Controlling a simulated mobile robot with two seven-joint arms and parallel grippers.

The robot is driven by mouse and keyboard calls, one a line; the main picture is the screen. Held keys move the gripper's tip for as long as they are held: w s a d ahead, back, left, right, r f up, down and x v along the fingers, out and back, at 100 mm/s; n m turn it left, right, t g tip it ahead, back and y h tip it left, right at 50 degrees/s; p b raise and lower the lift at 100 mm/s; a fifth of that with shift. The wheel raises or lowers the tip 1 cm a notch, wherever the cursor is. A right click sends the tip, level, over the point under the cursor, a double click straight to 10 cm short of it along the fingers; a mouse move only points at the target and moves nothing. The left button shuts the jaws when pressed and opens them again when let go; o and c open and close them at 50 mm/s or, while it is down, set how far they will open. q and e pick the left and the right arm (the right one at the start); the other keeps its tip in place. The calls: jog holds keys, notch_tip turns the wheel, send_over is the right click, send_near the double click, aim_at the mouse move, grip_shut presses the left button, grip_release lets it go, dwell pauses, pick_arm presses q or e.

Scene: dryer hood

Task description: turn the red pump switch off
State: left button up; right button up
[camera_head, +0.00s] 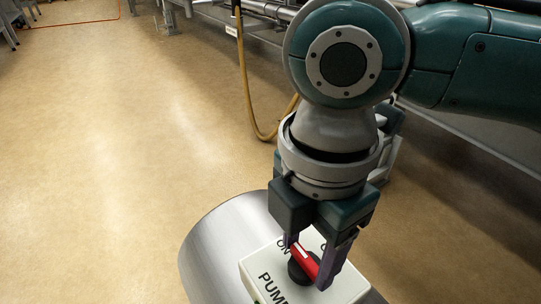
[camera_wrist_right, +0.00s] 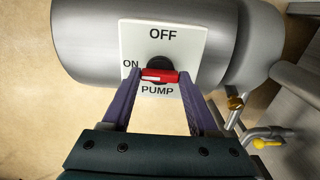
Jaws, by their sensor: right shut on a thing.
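The red pump switch (camera_head: 303,258) is a red bar handle on a black round knob, set on a white plate (camera_head: 345,284) marked ON, OFF and PUMP. In the right wrist view the red bar (camera_wrist_right: 160,76) lies nearly level across the knob, its left end near the ON mark. OFF is at the top of the plate (camera_wrist_right: 195,42). My right gripper (camera_head: 312,262) reaches down from above with one finger at each end of the bar. It is shut on the bar. My left gripper is not in view.
The plate is fixed to a grey metal cylinder (camera_head: 215,250). In the wrist view, a brass fitting (camera_wrist_right: 235,103) and a yellow-handled valve (camera_wrist_right: 266,143) stand at the lower right. A yellow hose (camera_head: 246,95) hangs behind my arm. The tan floor at left is open.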

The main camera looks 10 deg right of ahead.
jog(key=shift+c, duration=1.1)
jog(key=shift+r+p, duration=0.15)
jog(key=shift+p, duration=0.4)
jog(key=m+p, duration=0.6)
jog(key=p, duration=0.3)
jog(key=shift+s+r+m, duration=0.1)
jog(key=shift+r+m, duration=0.05)
jog(key=shift+m, duration=0.15)
jog(key=m+p, duration=0.2)
jog(key=shift+m, duration=0.3)
jog(key=m+p, duration=0.2)
jog(key=shift+a+m, duration=0.1)
jog(key=shift+m, duration=0.3)
jog(key=m, duration=0.1)
jog(key=m+p, duration=0.1)
jog(key=m, duration=0.1)
jog(key=shift+f, duration=0.25)
jog(key=shift+m+p, duration=0.5)
jog(key=shift+m, duration=1)
